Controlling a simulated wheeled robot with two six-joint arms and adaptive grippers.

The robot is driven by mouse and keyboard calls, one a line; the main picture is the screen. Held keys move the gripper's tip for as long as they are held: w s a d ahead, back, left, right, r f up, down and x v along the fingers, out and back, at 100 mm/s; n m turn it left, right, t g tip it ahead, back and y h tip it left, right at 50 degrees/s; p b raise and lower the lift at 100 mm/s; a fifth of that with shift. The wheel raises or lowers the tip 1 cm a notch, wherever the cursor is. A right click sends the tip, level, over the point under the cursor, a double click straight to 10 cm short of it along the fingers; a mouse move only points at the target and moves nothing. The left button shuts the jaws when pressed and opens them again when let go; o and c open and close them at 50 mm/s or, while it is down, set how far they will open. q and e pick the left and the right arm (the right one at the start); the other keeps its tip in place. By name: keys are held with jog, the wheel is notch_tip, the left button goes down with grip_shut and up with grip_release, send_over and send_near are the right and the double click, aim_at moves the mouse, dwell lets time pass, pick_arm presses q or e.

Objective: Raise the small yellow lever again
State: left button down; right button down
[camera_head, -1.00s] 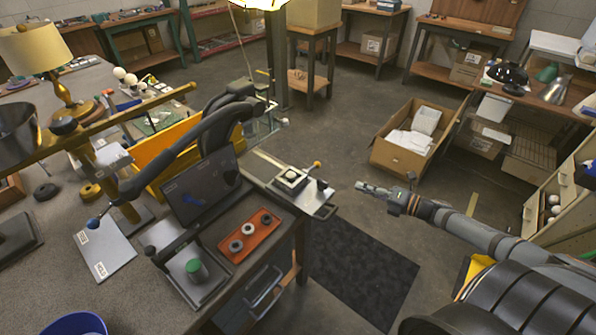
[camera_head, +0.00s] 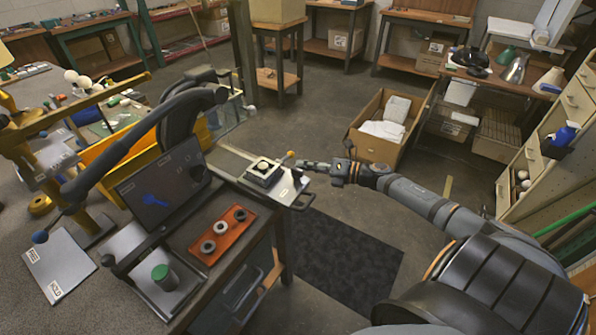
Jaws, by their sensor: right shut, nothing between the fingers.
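The small yellow lever (camera_head: 291,154) shows as a short arm with a yellow-orange knob. It is at the right side of a small pale fixture with a dark centre (camera_head: 263,172), on the bench's far right corner. My right gripper (camera_head: 303,165) comes in from the right. Its fingers are shut and empty, with the tips right beside the knob and slightly below it in the picture. Whether they touch the lever is too small to tell. My left gripper is not in view.
A metal plate with a handle (camera_head: 300,204) juts from the bench edge below the gripper. An orange tray with dark rings (camera_head: 222,236), a dark screen (camera_head: 160,188) and a green-topped cylinder (camera_head: 165,277) are to the left. An open cardboard box (camera_head: 375,147) stands on the floor behind.

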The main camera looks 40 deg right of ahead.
jog(key=shift+x, duration=1.15)
